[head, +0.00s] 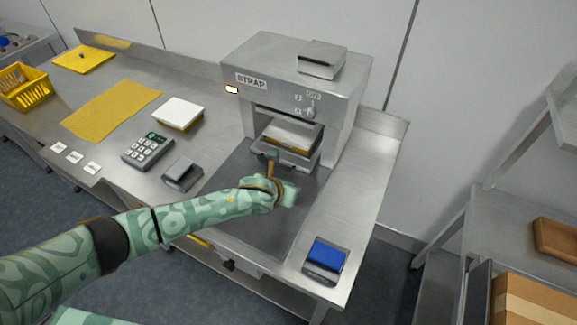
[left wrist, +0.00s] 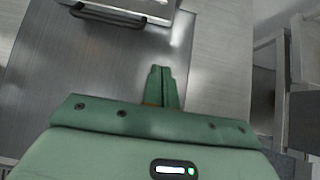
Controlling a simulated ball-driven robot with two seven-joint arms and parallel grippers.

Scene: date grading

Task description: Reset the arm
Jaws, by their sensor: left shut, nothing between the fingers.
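My left arm (head: 190,218) comes in from the left and reaches over the dark mat (head: 235,185) in front of the strap machine. My left gripper (head: 290,194) is at its end, above the right part of the mat. In the left wrist view its two green fingers (left wrist: 160,72) are together with nothing between them. They appear over the mat near its right edge, apart from the tray's dark handle (left wrist: 110,15) at the upper left. My right gripper is in neither view.
The strap machine (head: 265,58) stands behind the mat, with a tray (head: 300,155) in its opening. A blue-topped device (head: 326,255) sits at the front right. A keypad (head: 148,151), grey device (head: 183,174) and white-topped scale (head: 180,112) lie left. Bare steel counter (head: 350,190) lies right.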

